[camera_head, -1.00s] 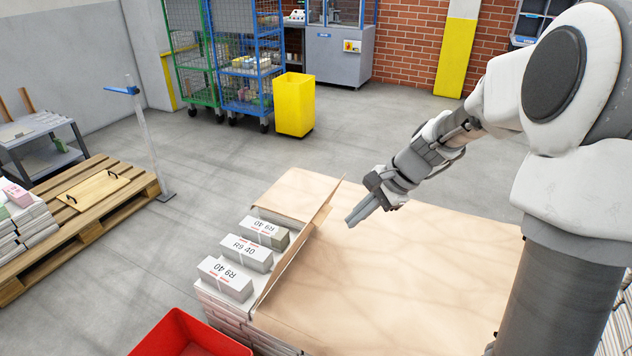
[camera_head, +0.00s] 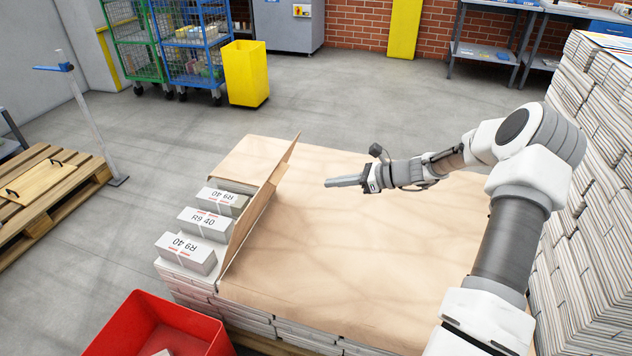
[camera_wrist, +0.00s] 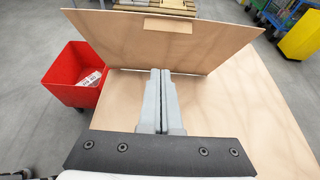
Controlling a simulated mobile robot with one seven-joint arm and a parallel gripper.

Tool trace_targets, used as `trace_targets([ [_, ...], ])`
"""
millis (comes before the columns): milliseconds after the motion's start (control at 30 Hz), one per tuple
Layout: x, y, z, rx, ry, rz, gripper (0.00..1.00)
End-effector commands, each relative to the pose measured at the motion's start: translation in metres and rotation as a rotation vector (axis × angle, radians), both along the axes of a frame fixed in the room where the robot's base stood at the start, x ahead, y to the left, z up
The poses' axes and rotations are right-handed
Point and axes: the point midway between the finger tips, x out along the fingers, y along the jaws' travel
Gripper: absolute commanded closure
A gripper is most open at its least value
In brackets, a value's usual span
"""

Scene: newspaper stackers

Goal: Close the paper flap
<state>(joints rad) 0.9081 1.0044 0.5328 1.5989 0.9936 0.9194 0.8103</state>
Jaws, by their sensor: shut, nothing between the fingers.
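The brown paper flap (camera_head: 262,200) stands up along a fold near the left side of the paper-covered stack (camera_head: 340,260). It leans a little to the right at its top. To its left lie three white bundles marked R9 40 (camera_head: 203,222) in the uncovered strip. My gripper (camera_head: 328,183) is shut and empty, above the sheet to the right of the flap and apart from it. In the wrist view, my closed fingers (camera_wrist: 161,75) point at the flap (camera_wrist: 135,38), which spans the top of the picture and hides the bundles.
A red bin (camera_head: 158,330) stands on the floor at the front left; it also shows in the wrist view (camera_wrist: 72,88). A pallet (camera_head: 45,195) lies at the left and a yellow bin (camera_head: 246,75) behind. Tall newspaper stacks (camera_head: 580,150) rise at the right.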

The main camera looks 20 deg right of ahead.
Motion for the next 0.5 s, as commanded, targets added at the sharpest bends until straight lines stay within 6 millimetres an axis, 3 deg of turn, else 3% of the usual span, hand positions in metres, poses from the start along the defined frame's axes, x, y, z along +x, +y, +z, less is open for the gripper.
trace_targets([
  [433,0.046,0.071,-0.038,-0.002,0.001,0.004,1.0],
  [500,0.052,0.08,-0.031,-0.005,-0.003,0.005,1.0],
])
